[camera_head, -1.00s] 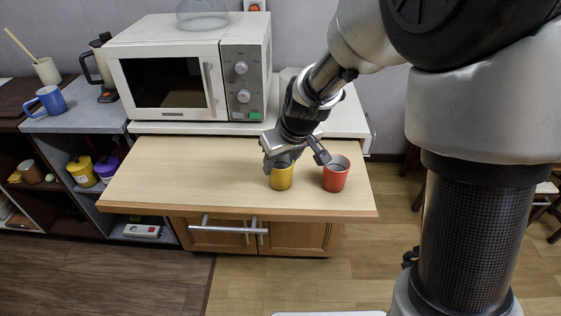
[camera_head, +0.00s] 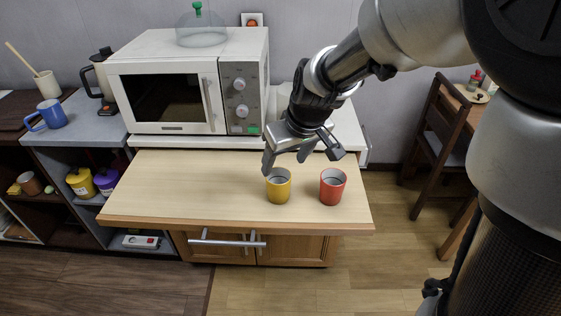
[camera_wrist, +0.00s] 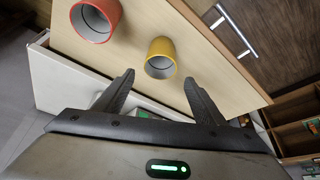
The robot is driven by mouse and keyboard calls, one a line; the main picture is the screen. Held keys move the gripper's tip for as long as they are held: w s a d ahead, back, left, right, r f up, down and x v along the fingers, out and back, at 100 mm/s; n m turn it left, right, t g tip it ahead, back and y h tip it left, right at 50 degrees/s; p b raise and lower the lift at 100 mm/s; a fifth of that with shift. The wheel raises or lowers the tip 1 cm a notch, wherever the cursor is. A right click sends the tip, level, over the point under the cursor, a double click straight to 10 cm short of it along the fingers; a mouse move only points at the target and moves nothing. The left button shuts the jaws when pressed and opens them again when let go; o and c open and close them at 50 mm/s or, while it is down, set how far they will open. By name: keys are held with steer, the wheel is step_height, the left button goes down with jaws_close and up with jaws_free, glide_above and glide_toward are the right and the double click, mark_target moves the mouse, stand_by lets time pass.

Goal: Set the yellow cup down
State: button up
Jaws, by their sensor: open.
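The yellow cup (camera_head: 278,187) stands upright on the light wooden pull-out board, near its right end. My gripper (camera_head: 302,152) is open and empty, just above and behind the yellow cup, apart from it. In the wrist view the yellow cup (camera_wrist: 160,58) lies beyond and between the two spread fingers of my gripper (camera_wrist: 158,88), with its open mouth showing. The red cup (camera_head: 332,187) stands upright to the right of the yellow cup, and it also shows in the wrist view (camera_wrist: 96,20).
The wooden board (camera_head: 180,185) is clear to the left of the cups. A white microwave (camera_head: 190,85) with a glass dome (camera_head: 201,30) on top stands behind it. A blue mug (camera_head: 47,115) and a kettle (camera_head: 98,75) are on the left counter. A chair (camera_head: 440,140) stands at right.

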steer(key=s+d+r+m, duration=0.2)
steer(key=s+d+r, duration=0.1)
steer(key=s, duration=0.3)
steer(key=s+d+r+m+t+h, duration=0.1)
steer(key=s+d+r, duration=0.3)
steer(key=s, duration=0.3)
steer(key=s+d+r+m+h, duration=0.1)
steer(key=s+d+r+m, duration=0.1)
steer(key=s+d, duration=0.3)
steer(key=shift+s+d+r+m, duration=0.35)
steer(key=shift+s+r, duration=0.45)
steer(key=shift+s, duration=0.2)
steer(key=shift+r, duration=0.1)
